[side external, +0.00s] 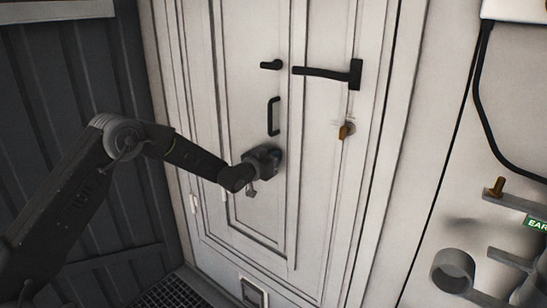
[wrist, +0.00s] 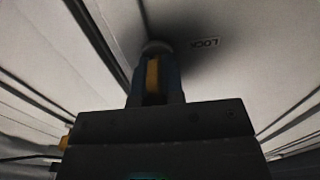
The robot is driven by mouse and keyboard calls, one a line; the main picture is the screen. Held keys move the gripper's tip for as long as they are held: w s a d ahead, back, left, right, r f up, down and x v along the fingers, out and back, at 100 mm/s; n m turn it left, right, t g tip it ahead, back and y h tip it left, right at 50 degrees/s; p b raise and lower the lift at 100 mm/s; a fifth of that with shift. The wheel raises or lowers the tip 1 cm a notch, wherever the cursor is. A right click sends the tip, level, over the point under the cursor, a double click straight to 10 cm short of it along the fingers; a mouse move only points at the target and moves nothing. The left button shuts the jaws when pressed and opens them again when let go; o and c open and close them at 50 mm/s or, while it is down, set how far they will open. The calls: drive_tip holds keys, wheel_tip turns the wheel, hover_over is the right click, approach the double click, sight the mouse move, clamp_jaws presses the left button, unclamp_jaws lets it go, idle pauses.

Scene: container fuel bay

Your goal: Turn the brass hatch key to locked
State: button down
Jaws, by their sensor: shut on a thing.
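My gripper (side external: 273,156) is at the white door, below the black pull handle, with its fingertips against or very near the door panel. In the wrist view my gripper (wrist: 153,62) is shut on a brass-yellow piece, the brass hatch key (wrist: 152,82), seen as an upright strip between the dark bluish fingers. A label reading LOCK (wrist: 204,43) is on the pale surface to the right of the fingers. In the side external view my gripper hides the held key, so its angle there cannot be told.
Another brass key-like piece (side external: 346,131) is on the door to the right of my gripper. The black pull handle (side external: 273,116) and a black lever (side external: 328,73) stick out above. A brass peg (side external: 496,187) and grey pipes (side external: 453,271) are at the right.

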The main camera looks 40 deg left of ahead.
drive_tip(key=shift+m, duration=0.3)
drive_tip(key=shift+d+f+m, duration=0.2)
drive_tip(key=shift+m, duration=2.65)
drive_tip(key=shift+d+f+m, duration=0.2)
drive_tip(key=shift+d+m, duration=0.05)
drive_tip(key=shift+m, duration=2.65)
drive_tip(key=shift+d+f+m, duration=0.2)
drive_tip(key=shift+m, duration=2.65)
drive_tip(key=c, duration=1.3)
unclamp_jaws()
drive_tip(key=shift+o, duration=0.3)
